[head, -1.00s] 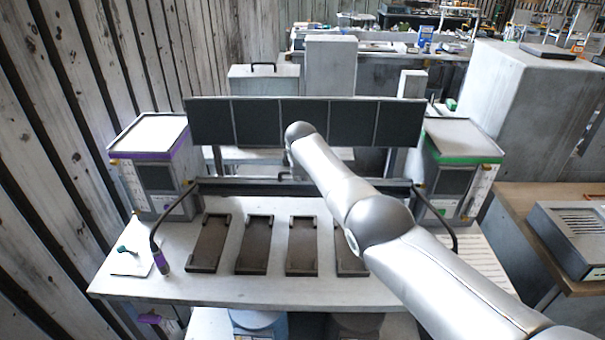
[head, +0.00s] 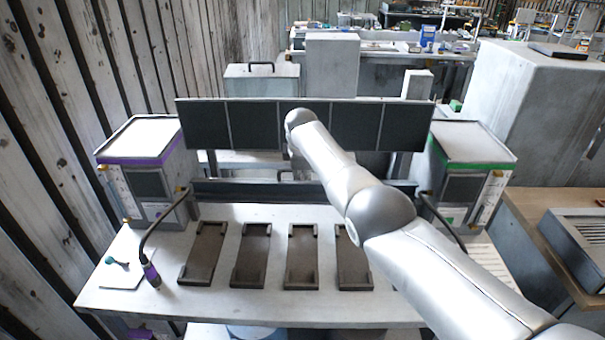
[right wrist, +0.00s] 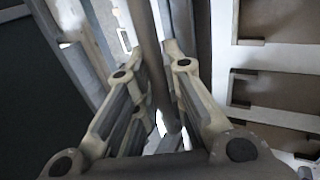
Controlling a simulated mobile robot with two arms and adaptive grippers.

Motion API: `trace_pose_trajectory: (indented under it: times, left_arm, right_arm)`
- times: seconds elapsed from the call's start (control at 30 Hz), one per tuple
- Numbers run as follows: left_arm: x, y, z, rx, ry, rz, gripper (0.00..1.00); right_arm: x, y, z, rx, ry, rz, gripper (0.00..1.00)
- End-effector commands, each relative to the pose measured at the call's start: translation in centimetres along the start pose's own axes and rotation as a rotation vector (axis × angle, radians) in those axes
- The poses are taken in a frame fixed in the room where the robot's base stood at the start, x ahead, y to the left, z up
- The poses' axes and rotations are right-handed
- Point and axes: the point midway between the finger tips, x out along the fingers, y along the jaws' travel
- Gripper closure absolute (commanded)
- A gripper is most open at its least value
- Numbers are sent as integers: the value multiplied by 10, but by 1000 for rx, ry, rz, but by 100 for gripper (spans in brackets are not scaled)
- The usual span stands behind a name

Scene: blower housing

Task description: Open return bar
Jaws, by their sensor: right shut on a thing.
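In the right wrist view, a long grey bar (right wrist: 148,25), which looks like the return bar, runs between the fingers of my right gripper (right wrist: 157,52). The gripper is shut on it. In the head view, a dark horizontal rail (head: 245,189) spans the back of the bench between two housings, below a row of dark panels (head: 255,125). My right arm reaches across the bench to the panels and hides the gripper and part of the rail. I cannot tell how far the bar is turned. My left gripper is not in view.
A purple-trimmed housing (head: 150,150) stands left and a green-trimmed one (head: 468,145) right. Several brown trays (head: 203,252) lie on the white bench (head: 215,305). A purple-tipped hose (head: 150,272) and a white card (head: 122,275) are at the left.

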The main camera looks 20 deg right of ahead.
Motion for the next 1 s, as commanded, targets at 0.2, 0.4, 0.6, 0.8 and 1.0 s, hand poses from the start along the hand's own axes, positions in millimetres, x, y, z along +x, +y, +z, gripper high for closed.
trace_pose_trajectory:
  times: [0.2,0.4,0.6,0.8,1.0]
  left_arm:
    - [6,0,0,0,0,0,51]
    - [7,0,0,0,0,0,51]
    - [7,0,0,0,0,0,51]
    - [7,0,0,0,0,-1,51]
    - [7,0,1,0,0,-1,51]
  right_arm:
    - [-1,0,0,-5,-1,-17,100]
    - [-2,0,0,-5,-1,-23,100]
    - [-2,0,0,-5,-1,-25,100]
    - [-2,0,0,-5,-1,-25,84]
    - [-2,-1,0,-3,-1,-26,66]
